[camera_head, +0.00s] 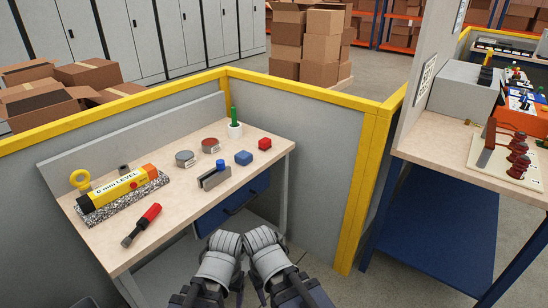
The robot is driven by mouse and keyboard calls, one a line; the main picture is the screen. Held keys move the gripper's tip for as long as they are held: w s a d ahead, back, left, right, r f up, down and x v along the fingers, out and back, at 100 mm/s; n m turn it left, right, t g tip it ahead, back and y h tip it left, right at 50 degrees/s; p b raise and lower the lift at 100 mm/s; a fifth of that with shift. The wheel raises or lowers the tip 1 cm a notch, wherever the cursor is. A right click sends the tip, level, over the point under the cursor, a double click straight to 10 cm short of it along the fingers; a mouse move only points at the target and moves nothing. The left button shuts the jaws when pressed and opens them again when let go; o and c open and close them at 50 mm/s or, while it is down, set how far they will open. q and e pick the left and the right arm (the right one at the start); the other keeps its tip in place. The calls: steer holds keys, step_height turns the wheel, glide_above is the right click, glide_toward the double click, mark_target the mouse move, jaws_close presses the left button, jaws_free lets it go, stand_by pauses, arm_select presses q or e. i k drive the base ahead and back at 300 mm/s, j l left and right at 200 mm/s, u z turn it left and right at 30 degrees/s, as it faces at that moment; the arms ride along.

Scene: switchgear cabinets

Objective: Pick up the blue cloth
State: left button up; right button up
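A small blue block-like item (243,158) lies on the light wooden bench top (185,205), near its right side. It is the closest match to the blue cloth, but I cannot tell at this size whether it is fabric. My two arms show side by side at the bottom centre, in front of the bench and well apart from the blue item.
A red item (265,143), a grey clamp-like block (214,178), two round tins, a green-handled tool in a white cup (235,125), a yellow level (120,190) and a red-handled tool (142,224) share the bench. Yellow-topped partitions (365,175) stand behind and right.

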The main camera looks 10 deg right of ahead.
mark_target(243, 158)
steer(key=i+l, duration=0.15)
steer(key=i, duration=0.35)
steer(key=u, duration=4.85)
steer(key=i+j+u, duration=0.1)
steer(key=u, duration=0.25)
steer(key=i+u, duration=0.2)
steer(key=u, duration=0.15)
steer(key=i, duration=0.15)
steer(key=k+z, duration=0.1)
steer(key=k, duration=0.35)
